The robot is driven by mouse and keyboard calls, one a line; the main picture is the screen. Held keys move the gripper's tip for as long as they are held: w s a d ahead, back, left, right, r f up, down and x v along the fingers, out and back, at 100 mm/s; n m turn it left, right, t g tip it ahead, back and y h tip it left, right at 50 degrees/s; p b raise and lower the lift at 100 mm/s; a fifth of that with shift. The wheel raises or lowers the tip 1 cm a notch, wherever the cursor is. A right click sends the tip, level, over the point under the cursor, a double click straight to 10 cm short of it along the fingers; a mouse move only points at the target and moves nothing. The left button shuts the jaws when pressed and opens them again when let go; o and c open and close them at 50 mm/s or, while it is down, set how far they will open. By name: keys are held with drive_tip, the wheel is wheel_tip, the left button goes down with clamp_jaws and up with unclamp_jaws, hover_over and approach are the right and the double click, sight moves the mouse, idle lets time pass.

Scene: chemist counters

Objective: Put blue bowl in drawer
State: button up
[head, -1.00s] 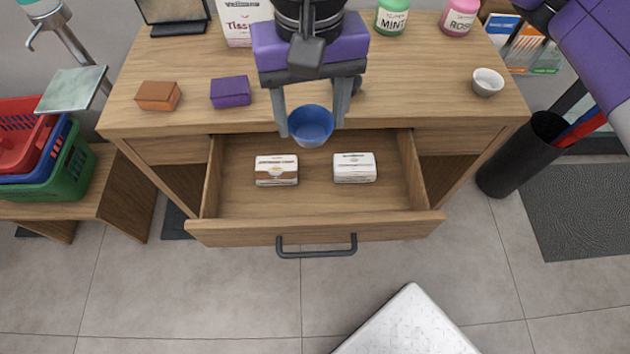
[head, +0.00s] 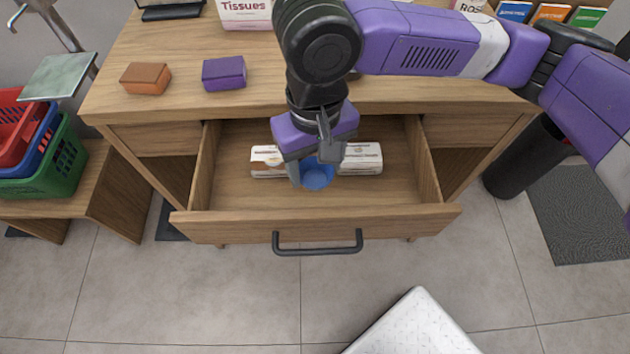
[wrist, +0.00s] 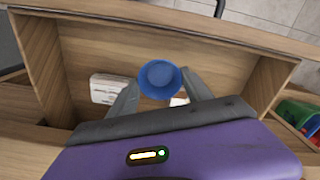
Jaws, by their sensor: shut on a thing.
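The blue bowl (head: 318,174) is held between the fingers of my gripper (head: 318,178), inside the outline of the open wooden drawer (head: 235,205). The bowl also shows in the wrist view (wrist: 160,78), between the two grey fingertips (wrist: 162,92). I cannot tell whether it touches the drawer floor. A white and brown box (head: 266,161) lies in the drawer left of the bowl, and a white box (head: 361,158) lies right of it. My gripper partly hides the bowl and the box on the left.
An orange box (head: 146,78) and a purple box (head: 224,73) sit on the counter top above the drawer. The front drawer floor is bare at both sides.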

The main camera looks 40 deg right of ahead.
sight(315, 179)
drive_tip(key=shift+f+b, duration=0.45)
drive_tip(key=shift+f, duration=2.25)
drive_tip(key=shift+f, duration=0.2)
drive_tip(key=o, duration=1.3)
drive_tip(key=shift+o, duration=0.2)
drive_tip(key=shift+r, duration=0.1)
wheel_tip(315, 179, up, 12)
drive_tip(key=p, duration=0.2)
drive_tip(key=shift+r, duration=0.1)
